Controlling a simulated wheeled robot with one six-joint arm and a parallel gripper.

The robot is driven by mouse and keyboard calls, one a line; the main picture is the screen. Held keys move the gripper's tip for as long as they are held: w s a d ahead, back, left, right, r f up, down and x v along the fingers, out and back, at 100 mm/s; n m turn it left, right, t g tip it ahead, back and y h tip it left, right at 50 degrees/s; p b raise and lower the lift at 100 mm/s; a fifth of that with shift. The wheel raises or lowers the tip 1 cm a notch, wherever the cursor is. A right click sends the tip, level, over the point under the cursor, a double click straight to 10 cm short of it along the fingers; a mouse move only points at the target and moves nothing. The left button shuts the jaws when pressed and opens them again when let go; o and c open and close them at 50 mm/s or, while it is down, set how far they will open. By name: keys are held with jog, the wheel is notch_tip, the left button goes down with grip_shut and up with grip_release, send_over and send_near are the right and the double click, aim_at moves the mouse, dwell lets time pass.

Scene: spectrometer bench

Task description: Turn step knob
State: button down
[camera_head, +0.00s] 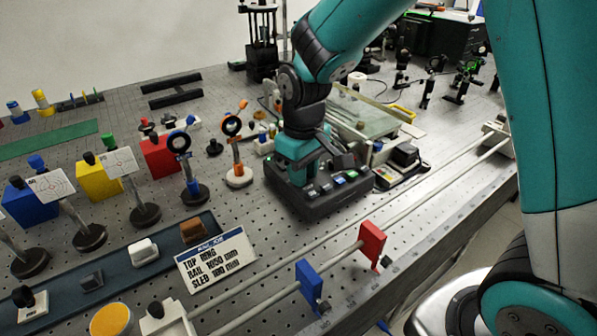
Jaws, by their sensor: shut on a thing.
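My gripper (303,168) points down onto a dark control box (318,205) near the middle of the bench, at the box's back left part. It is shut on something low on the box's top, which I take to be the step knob. The knob itself is hidden behind the gripper, so its angle cannot be read. Several small buttons, among them green and blue ones, show on the box's top to the right of the gripper.
A printed sign (216,260) stands front left of the box. A rail (411,209) with a red plate (371,243) and a blue plate (309,282) runs along the front. Ring mounts (233,126) stand left of the gripper. A glass-topped unit (366,114) is behind it.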

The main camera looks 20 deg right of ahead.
jog(key=shift+s+f, duration=0.1)
jog(key=shift+s, duration=0.15)
jog(key=c, duration=1.1)
grip_release()
jog(key=shift+o, duration=0.5)
jog(key=shift+w, duration=0.1)
notch_tip(320, 180, up, 18)
jog(key=shift+f, duration=0.2)
